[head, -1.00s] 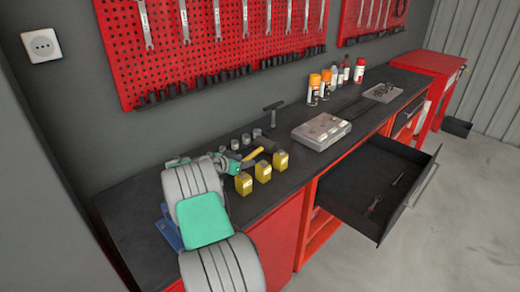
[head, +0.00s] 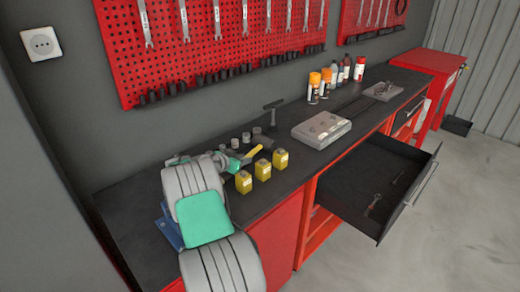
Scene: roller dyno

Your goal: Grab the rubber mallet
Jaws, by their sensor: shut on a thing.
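The rubber mallet (head: 254,152) has a yellow handle and a dark head. It lies low over the dark workbench top, behind the yellow boxes, and its head is hard to tell from the dark things around it. My gripper (head: 242,159) is at the near end of the yellow handle and is shut on it. The fingers are small and partly hidden in the head view, so the exact grip is unclear. I cannot tell whether the mallet touches the bench.
Yellow boxes (head: 263,170) stand in a row along the bench's front edge, close to my gripper. Dark sockets (head: 246,138) and a T-handled tool (head: 272,112) are behind. A grey case (head: 321,131) and spray cans (head: 315,88) stand to the right. A drawer (head: 370,185) is open.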

